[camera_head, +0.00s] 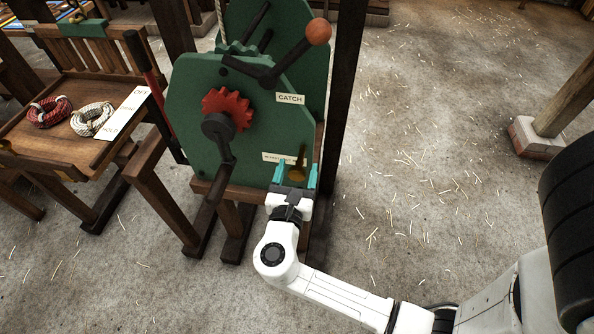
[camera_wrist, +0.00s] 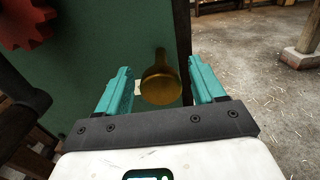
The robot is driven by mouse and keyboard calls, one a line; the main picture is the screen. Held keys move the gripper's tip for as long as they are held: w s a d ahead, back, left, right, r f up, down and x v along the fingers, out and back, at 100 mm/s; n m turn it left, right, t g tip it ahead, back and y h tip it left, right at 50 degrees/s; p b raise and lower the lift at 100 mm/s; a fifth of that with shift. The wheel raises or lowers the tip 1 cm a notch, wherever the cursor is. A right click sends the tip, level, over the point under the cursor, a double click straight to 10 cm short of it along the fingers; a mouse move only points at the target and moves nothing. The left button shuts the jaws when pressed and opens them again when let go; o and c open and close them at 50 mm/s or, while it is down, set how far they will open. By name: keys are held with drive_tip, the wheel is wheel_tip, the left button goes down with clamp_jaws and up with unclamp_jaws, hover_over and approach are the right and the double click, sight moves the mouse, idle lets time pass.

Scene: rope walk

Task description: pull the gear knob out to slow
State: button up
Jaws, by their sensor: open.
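The gear knob (camera_wrist: 160,86) is a round brass knob on a short stem, on the lower right of the green machine panel (camera_head: 215,155). My gripper (camera_head: 294,175) is open around the knob. In the head view the knob (camera_head: 297,173) shows small between the fingers. A white label (camera_head: 276,158) just above it is partly hidden and too small to read fully.
A lever with an orange ball (camera_head: 318,31) and a CATCH label (camera_head: 290,98) are above. A red gear (camera_head: 227,106) with a dark crank is left of my gripper. A dark post (camera_head: 345,90) stands close right. A wooden bench (camera_head: 60,138) holds rope coils.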

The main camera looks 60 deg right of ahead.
clamp_jaws()
idle(0.7)
